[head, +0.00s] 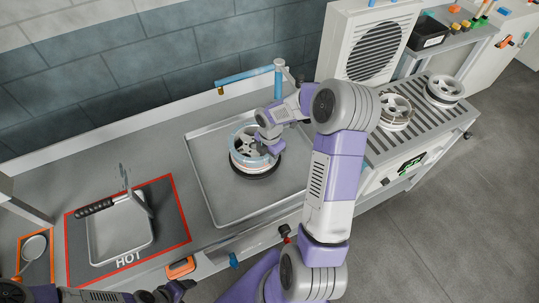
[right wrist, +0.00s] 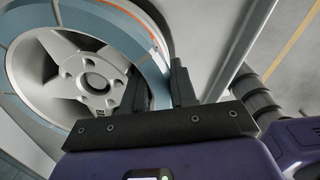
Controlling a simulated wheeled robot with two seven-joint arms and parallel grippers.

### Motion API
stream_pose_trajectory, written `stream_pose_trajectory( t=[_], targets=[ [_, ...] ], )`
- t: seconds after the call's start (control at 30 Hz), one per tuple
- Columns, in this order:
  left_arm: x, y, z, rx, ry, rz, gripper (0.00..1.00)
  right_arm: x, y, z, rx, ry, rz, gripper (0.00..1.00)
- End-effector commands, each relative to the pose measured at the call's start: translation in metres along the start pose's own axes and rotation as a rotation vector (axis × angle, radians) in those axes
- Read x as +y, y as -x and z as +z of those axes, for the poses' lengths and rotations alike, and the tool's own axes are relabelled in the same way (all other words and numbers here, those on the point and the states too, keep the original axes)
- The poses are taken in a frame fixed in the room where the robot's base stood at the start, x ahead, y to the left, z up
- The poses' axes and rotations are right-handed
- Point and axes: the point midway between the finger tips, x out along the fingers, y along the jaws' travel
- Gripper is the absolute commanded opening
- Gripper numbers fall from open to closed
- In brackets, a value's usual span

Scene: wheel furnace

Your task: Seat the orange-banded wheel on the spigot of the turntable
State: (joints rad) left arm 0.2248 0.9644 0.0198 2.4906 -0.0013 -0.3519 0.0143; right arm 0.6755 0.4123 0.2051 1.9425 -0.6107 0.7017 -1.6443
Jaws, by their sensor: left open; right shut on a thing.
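A silver spoked wheel (head: 241,157) with a light blue rim is over the black round turntable (head: 262,175) in the metal tray. In the right wrist view the wheel (right wrist: 80,75) shows a thin orange line along its rim. My right gripper (head: 270,143) is shut on the right side of its rim, one finger inside and one outside in the wrist view (right wrist: 160,85). The spigot is hidden under the wheel, and I cannot tell whether the wheel rests fully down. My left gripper (head: 172,292) is open and empty at the bottom left, away from the wheel.
A shallow tray (head: 205,180) surrounds the turntable. A blue tap-like arm (head: 245,75) stands behind it. Two other wheels (head: 396,112) (head: 445,90) stand on the slatted rack at right.

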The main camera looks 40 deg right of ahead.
Motion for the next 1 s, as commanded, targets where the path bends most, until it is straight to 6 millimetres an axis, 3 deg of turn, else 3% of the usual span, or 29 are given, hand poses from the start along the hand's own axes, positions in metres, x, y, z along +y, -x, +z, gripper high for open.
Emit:
stream_pose_trajectory(
  t=[0.63,0.67,0.7,0.83,1.0],
  targets=[
    [-0.003,-0.008,0.0,0.0,0.0,0.0,0.69,0.001,-0.011,0.0,-0.002,0.001,0.005,0.0],
    [-0.003,-0.007,0.0,0.0,0.0,0.0,0.69,0.001,-0.011,0.0,-0.002,0.001,0.005,0.3],
    [-0.003,-0.007,0.0,0.0,0.0,0.0,0.69,0.001,-0.01,0.0,-0.002,0.001,0.005,0.36],
    [-0.003,-0.007,0.0,0.0,0.0,0.0,0.69,0.001,-0.011,0.0,-0.001,0.001,0.004,0.56],
    [-0.003,-0.007,0.0,0.0,0.0,0.0,0.69,0.002,-0.011,0.0,-0.001,0.001,0.005,0.57]
  ],
)
